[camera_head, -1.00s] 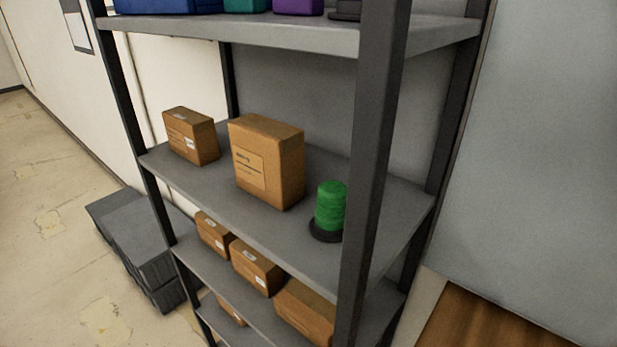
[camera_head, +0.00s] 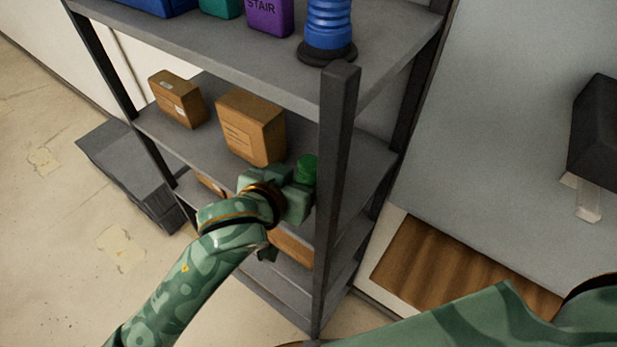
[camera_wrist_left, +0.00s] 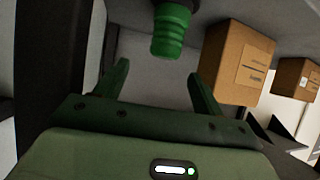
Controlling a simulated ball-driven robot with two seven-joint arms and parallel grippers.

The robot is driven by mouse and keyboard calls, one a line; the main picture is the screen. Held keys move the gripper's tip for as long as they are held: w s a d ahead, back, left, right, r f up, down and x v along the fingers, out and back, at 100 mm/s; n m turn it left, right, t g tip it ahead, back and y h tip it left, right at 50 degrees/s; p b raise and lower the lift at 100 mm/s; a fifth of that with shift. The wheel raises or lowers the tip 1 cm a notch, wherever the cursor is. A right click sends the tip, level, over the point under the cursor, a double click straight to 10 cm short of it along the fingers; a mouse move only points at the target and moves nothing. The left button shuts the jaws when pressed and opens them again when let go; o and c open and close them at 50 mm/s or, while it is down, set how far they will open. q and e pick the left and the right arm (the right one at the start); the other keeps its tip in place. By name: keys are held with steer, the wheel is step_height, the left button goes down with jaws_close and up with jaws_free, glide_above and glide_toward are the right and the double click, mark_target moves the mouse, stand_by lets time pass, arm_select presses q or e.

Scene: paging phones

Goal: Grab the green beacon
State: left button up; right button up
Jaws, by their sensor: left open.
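The green beacon (camera_head: 307,168) stands on the middle shelf (camera_head: 222,88), right of the larger cardboard box; its lower part is hidden behind my left gripper and wrist. My left gripper (camera_head: 296,186) is at the front edge of that shelf, just in front of the beacon. In the left wrist view, which looks upside down, the beacon (camera_wrist_left: 171,32) is beyond the open fingers (camera_wrist_left: 158,70), roughly in line with the gap between them. The gap is empty. My right arm shows at the lower right, but its gripper does not.
The larger box (camera_head: 252,128) stands close left of the beacon, with a smaller box (camera_head: 177,98) further left. A dark shelf post (camera_head: 335,190) rises close right of my gripper. The upper shelf holds a blue beacon (camera_head: 328,28) and a purple box (camera_head: 269,15).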

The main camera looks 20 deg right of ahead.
mark_target(313, 162)
arm_select(q)
steer(key=x, duration=1)
steer(key=shift+w+a+f, duration=0.15)
steer(key=shift+w+f, duration=0.15)
steer(key=shift+f, duration=0.05)
steer(key=shift+s+a, duration=0.1)
steer(key=shift+s, duration=0.05)
steer(key=c, duration=0.7)
steer(key=shift+r, duration=0.1)
steer(key=c, duration=0.7)
